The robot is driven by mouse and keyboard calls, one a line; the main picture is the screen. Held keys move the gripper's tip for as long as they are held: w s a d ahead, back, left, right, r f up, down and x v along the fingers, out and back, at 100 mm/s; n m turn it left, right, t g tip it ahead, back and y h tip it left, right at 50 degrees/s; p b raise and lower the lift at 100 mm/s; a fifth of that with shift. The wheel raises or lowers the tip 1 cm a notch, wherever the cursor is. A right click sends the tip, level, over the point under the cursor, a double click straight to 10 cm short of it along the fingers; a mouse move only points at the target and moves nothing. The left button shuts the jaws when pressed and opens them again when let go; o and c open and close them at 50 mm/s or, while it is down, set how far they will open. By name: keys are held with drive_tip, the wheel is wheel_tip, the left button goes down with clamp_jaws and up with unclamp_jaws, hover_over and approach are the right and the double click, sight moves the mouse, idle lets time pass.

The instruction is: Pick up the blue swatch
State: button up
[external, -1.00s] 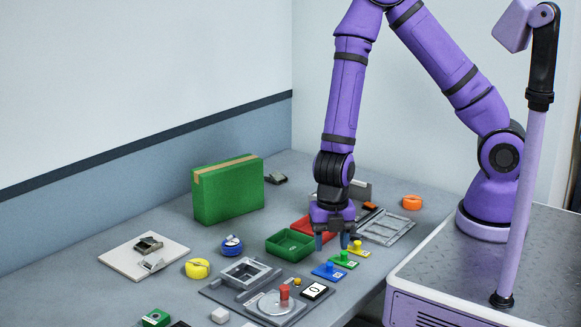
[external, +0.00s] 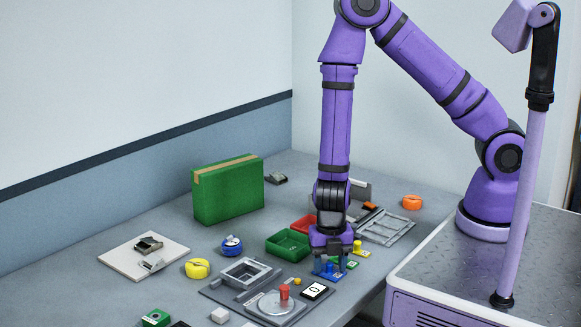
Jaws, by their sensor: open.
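The blue swatch (external: 327,274) is a small flat plate with a raised knob, lying on the grey table. It is the front one of a short row, with a green swatch (external: 352,264) and a yellow swatch (external: 361,253) behind it. My gripper (external: 330,266) points straight down over the blue swatch. Its fingers are open and low, around or just beside the knob; I cannot tell whether they touch it. The fingers partly hide the blue and green swatches.
A grey fixture with a red knob (external: 284,291) and a white card (external: 317,291) stand just left of the swatches. A green tray (external: 273,244) and a red tray (external: 301,224) lie behind. A grey frame (external: 386,228) is at right. The table edge is close on the right.

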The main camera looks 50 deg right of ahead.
clamp_jaws()
drive_tip(key=shift+r, duration=0.15)
